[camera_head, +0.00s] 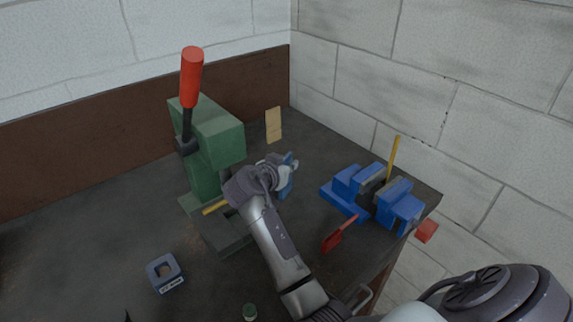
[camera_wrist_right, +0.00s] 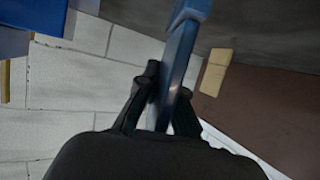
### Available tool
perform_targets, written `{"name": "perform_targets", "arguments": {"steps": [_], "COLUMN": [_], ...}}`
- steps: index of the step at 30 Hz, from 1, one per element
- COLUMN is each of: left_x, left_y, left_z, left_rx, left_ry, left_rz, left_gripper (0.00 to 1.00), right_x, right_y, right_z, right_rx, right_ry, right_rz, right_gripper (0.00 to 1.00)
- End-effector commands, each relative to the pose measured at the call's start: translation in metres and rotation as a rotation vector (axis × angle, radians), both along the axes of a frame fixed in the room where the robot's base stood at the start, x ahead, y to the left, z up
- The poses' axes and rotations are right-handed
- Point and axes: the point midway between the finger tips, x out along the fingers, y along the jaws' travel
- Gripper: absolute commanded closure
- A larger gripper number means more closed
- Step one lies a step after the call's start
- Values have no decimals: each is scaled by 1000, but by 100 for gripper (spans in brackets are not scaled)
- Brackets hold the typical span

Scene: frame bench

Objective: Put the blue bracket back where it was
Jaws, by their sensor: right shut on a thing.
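The blue bracket (camera_head: 287,183) is in my right gripper (camera_head: 284,170), over the middle of the bench right of the green press. The gripper and arm hide part of it. In the right wrist view the bracket (camera_wrist_right: 183,45) is a blue bar between the two dark fingers of the right gripper (camera_wrist_right: 167,92), which are shut on it. Its lower end is hidden by the gripper. I cannot tell whether the bracket touches the bench. My left gripper is not seen.
The green press (camera_head: 220,130) has a tall red-handled lever. A blue vise (camera_head: 350,185) with a red handle stands at right, near the bench edge. A tan block (camera_head: 273,125) is behind the gripper. A grey-blue holed block (camera_head: 164,272) lies front left, with clear bench around it.

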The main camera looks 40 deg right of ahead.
Motion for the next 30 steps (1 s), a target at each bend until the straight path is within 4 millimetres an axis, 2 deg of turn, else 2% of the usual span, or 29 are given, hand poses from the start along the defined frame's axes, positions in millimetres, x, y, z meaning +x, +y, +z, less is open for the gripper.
{"name": "perform_targets", "arguments": {"steps": [2,6,17,18,22,30], "left_x": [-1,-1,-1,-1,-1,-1], "left_y": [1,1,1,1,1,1], "left_z": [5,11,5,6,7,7], "left_rx": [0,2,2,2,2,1], "left_ry": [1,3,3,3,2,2], "left_rz": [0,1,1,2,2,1], "left_gripper": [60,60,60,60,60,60], "right_x": [13,12,12,12,12,12], "right_y": [1,1,1,1,1,1], "right_z": [4,-10,-16,-15,-15,-14], "right_rx": [-2,-2,-1,0,0,0], "right_ry": [-1,2,0,1,1,1], "right_rz": [0,0,0,0,0,0], "right_gripper": [100,100,100,89,69,69]}}
